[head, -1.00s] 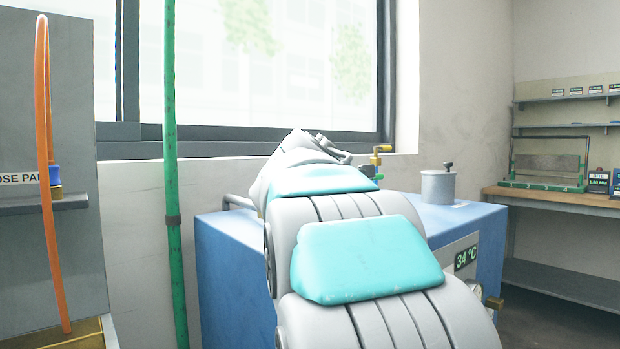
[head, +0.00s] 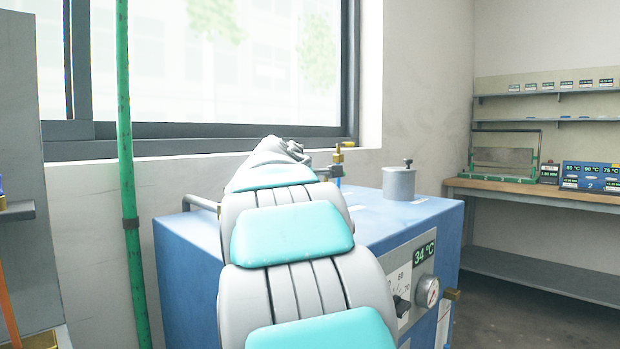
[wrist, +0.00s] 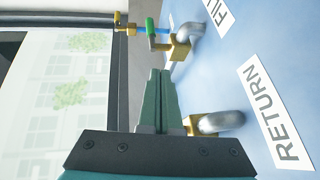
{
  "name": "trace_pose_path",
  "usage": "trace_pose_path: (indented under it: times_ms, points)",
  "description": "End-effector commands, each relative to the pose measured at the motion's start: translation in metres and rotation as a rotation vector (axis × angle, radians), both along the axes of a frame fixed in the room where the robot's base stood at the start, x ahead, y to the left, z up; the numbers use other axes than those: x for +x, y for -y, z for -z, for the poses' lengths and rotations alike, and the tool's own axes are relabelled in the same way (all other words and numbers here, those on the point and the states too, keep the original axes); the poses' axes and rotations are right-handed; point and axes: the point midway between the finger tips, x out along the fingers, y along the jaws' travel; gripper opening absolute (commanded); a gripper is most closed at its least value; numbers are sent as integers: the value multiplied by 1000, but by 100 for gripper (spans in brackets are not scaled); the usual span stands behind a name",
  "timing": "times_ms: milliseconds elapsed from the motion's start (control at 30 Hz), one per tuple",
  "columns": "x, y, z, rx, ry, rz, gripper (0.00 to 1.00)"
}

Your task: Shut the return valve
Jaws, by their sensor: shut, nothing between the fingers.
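In the wrist view, the "RETURN" label (wrist: 275,117) lies on the blue top of the machine. A brass return fitting (wrist: 194,125) with a grey pipe elbow sits beside it. My gripper (wrist: 161,72) is shut and empty, its green fingers just left of this fitting in the picture. The fingers and gripper body may cover part of it; I see no handle on it, and cannot tell its valve position or whether I touch it. In the head view, my arm reaches over the machine (head: 180,262) and hides the gripper.
A second brass valve (wrist: 178,46) with a green handle stands near the "FILL" label (wrist: 215,14). A grey lidded pot (head: 398,184) stands on the machine. A green vertical pipe (head: 127,180) rises at the left. A window lies behind; a workbench (head: 545,195) stands at the right.

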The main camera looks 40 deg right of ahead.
Motion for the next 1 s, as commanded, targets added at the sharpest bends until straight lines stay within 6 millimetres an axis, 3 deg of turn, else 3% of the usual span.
trace_pose_path:
  times_ms: [1000]
  points:
    - [6,4,0,-1,1,-1,0]
